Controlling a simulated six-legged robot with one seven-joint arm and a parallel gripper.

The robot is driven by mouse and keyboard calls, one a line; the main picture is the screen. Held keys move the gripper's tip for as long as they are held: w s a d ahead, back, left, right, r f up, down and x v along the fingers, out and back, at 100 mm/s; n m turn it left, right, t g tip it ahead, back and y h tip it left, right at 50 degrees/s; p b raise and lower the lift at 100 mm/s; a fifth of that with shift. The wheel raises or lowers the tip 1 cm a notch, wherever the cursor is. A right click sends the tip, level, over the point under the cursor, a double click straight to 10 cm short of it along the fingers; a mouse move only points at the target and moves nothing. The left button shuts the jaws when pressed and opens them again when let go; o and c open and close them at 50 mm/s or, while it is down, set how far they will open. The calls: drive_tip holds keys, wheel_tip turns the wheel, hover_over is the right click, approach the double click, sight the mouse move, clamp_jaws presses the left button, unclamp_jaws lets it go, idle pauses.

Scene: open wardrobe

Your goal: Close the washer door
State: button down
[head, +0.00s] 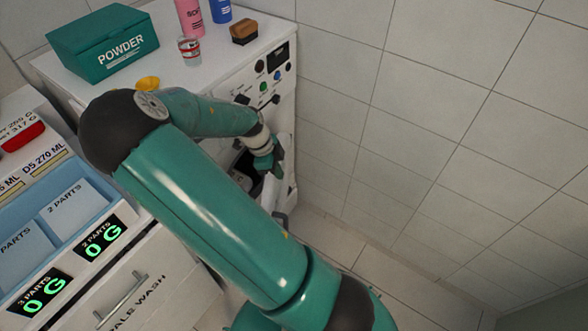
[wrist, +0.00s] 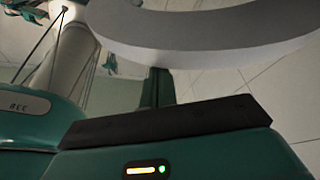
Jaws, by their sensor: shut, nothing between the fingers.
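The white washer (head: 262,82) stands at the top centre of the head view, with knobs and buttons on its front panel. A dark opening shows below the panel, partly hidden by my arm. My gripper (head: 277,157) is at the washer's front, near this opening, shut and empty. In the wrist view, a grey curved rim, seemingly the washer door (wrist: 205,38), crosses the top close to my gripper (wrist: 158,85). The door stands open; most of it is hidden behind my arm in the head view. I cannot tell whether the fingers touch the rim.
A green powder box (head: 102,45), a pink bottle (head: 190,15), a blue bottle (head: 220,10), a small glass (head: 189,50) and a brown block (head: 244,32) stand on the washer. A drawer cabinet (head: 140,275) with displays is at left. The tiled floor at right is clear.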

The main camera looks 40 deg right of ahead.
drive_tip(key=shift+w+a, duration=0.6)
drive_tip(key=shift+w, duration=0.05)
